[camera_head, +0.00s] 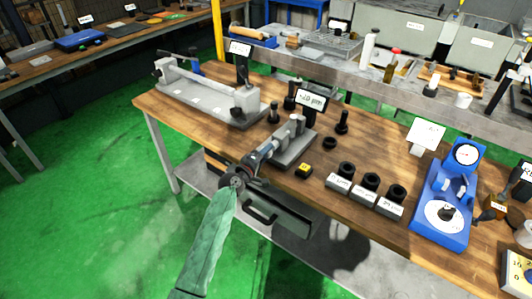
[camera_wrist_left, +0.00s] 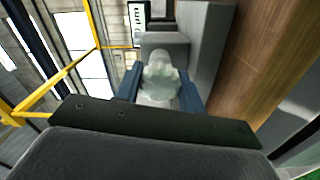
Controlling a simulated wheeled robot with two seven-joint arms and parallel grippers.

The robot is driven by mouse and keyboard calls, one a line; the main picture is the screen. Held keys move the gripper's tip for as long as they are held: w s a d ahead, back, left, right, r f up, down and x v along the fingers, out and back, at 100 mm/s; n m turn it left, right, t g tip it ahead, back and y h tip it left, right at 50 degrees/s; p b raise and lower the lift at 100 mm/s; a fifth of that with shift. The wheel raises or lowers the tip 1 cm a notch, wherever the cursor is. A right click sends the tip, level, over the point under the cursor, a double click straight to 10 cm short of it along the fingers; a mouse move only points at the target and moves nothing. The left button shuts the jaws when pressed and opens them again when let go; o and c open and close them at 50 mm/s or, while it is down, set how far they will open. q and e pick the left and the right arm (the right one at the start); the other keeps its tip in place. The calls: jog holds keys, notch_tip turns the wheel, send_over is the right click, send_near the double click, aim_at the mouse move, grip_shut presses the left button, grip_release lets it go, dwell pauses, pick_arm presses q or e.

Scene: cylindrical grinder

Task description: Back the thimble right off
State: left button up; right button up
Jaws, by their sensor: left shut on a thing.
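The micrometer thimble (camera_wrist_left: 160,82) is a pale, ridged knob between the two blue fingers in the left wrist view. My left gripper (camera_head: 266,150) is shut on it at the near left end of the micrometer on the bench. The micrometer's grey stand (camera_head: 294,150) lies behind the gripper in the head view. A dark sign with a millimetre reading (camera_head: 311,100) stands just behind it; I cannot read it surely. The gripper hides most of the thimble in the head view. My right gripper is not in view.
The green floor in front is clear.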

pick_arm(q)
jog(key=shift+n, duration=0.5)
jog(key=shift+n+p, duration=0.4)
jog(key=shift+n, duration=1)
jog(key=n+p, duration=0.3)
jog(key=n, duration=0.4)
jog(key=shift+r+p, duration=0.1)
jog(key=shift+p, duration=0.3)
jog(key=shift+n+p, duration=0.5)
jog(key=shift+n, duration=0.4)
jog(key=shift+n+p, duration=0.3)
jog(key=shift+n, duration=0.4)
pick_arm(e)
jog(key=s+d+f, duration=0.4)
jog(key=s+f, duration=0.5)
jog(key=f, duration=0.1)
pick_arm(q)
jog(key=o, duration=1)
